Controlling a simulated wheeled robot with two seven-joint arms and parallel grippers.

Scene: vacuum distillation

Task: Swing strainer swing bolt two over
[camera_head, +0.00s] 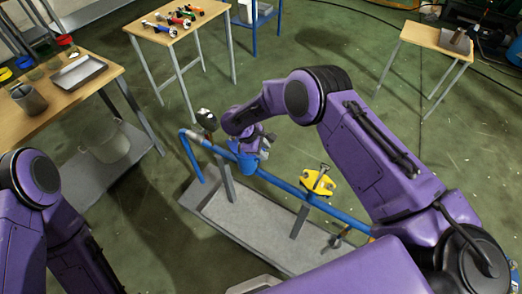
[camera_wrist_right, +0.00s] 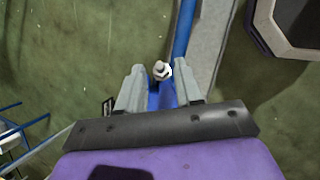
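The strainer is a blue body (camera_head: 248,161) on the blue pipe line (camera_head: 285,186) in the head view. My right gripper (camera_head: 262,140) is at the strainer, partly hidden by its own wrist. In the right wrist view, a swing bolt with a pale hex nut (camera_wrist_right: 161,71) shows between the two grey fingertips of my right gripper (camera_wrist_right: 160,82). The fingers stand apart, with blue strainer metal (camera_wrist_right: 162,96) between and below them. I cannot tell which bolt it is. My left arm shows at the lower left in the head view, but its gripper is out of frame.
A yellow fitting (camera_head: 318,182) stands on the pipe right of the strainer. The pipe is carried by posts on a grey base tray (camera_head: 245,222). A wooden table (camera_head: 100,75) with containers is at left. A tool table (camera_head: 172,38) stands behind. Open green floor lies between.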

